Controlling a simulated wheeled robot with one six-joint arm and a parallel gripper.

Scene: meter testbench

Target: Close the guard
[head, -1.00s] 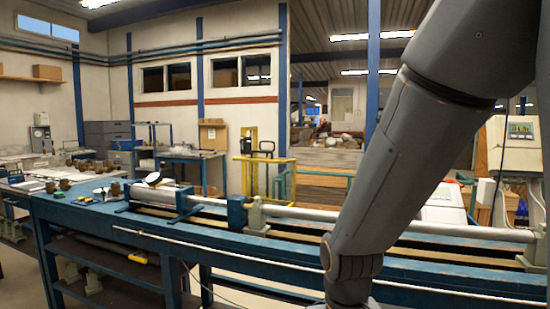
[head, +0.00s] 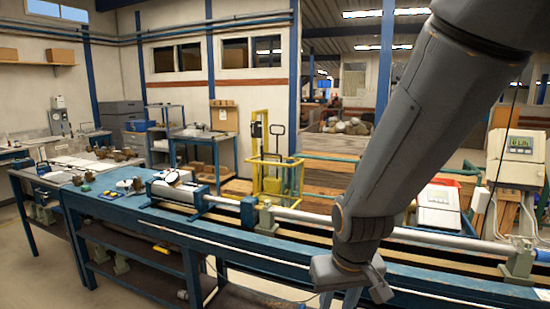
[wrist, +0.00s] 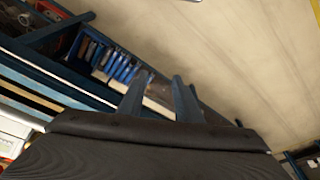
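The blue test bench (head: 150,222) runs from left to right across the head view, with a long silver pipe (head: 320,218) along its top. A silver cylinder (head: 180,190) with a round white dial (head: 172,178) sits at its left part. I cannot tell which part is the guard. My arm hangs in front of the bench's right half and hides part of the pipe. In the wrist view my gripper (wrist: 163,78) has its two fingers apart with nothing visible between them. The wrist view shows blue framing, several blue items in a rack (wrist: 110,60) and pale floor.
A white box with a green display (head: 520,143) stands behind the bench at right, with a lower white unit (head: 438,208) beside it. A yellow frame (head: 272,170) stands behind the bench. A side table (head: 70,170) is at left. Floor shows at the lower left.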

